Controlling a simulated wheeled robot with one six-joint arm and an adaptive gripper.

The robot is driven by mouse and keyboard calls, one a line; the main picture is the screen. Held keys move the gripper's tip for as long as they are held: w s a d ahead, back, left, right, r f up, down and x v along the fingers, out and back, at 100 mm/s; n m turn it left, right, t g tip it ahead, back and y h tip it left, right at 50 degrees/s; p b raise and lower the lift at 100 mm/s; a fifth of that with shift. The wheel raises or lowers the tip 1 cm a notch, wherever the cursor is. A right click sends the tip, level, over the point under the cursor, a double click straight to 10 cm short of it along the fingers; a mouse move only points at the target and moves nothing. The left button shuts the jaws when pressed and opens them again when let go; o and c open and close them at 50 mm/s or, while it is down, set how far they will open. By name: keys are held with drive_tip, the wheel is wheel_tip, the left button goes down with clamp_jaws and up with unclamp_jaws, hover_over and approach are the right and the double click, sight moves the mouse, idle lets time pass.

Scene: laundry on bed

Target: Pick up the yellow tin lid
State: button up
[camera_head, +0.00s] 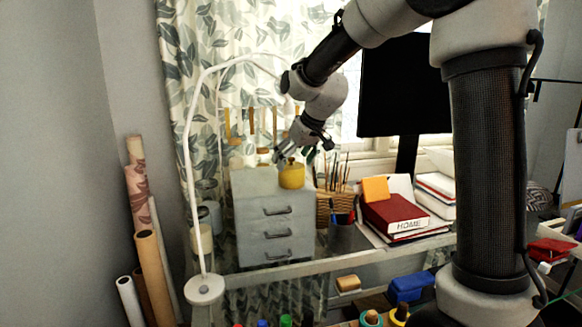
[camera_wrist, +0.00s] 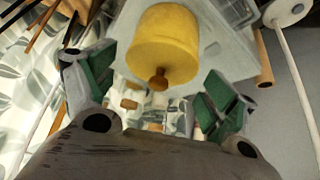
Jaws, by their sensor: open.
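The yellow tin (camera_head: 292,178) stands on top of the white drawer unit. Its yellow lid (camera_head: 291,165) is on it. In the wrist view the lid (camera_wrist: 163,57) faces me, with a small brownish knob (camera_wrist: 158,80) at its middle. My gripper (camera_head: 303,151) is just above the tin, tilted downward. In the wrist view the gripper (camera_wrist: 153,92) is open, with its green-padded fingers spread on either side of the knob. Nothing is between the fingers, and they appear apart from the lid.
The drawer unit (camera_head: 275,227) is narrow. A basket of brushes (camera_head: 335,205) and a red book (camera_head: 394,214) stand to its right. A white lamp (camera_head: 187,160) arches on the left and behind my gripper. Wooden-handled tools (camera_head: 252,122) hang behind the tin.

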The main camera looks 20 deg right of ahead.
drive_tip(key=c, duration=0.7)
drive_tip(key=shift+c, duration=0.2)
